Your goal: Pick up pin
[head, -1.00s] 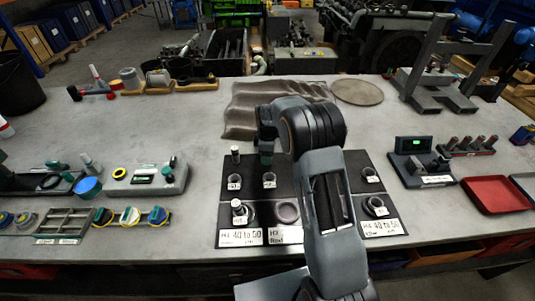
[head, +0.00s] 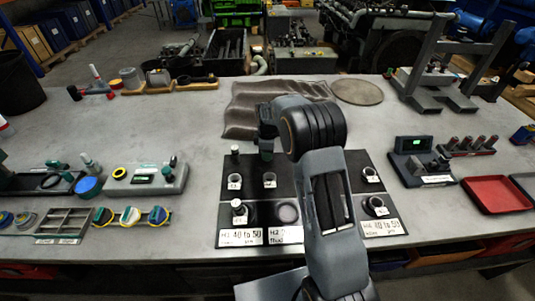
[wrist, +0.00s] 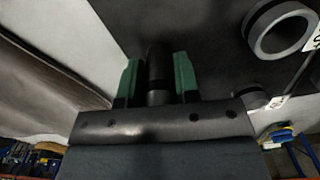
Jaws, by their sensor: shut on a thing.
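My gripper (wrist: 157,80) shows two green fingers in the wrist view, closed on a dark cylindrical pin (wrist: 158,68) between them. In the head view my gripper (head: 266,153) points down over the back row of the black mat (head: 305,180), and the held pin is hidden there. Another pin (head: 235,155) stands upright at the mat's back left. A further upright pin (head: 238,206) stands in a ring at the front left. I cannot tell whether the held pin touches the mat.
Several rings lie on the mat, one large ring (wrist: 284,30) near my gripper in the wrist view. A crumpled brown cloth (head: 275,105) and a round disc (head: 357,92) lie behind. A red tray (head: 494,194) is at right.

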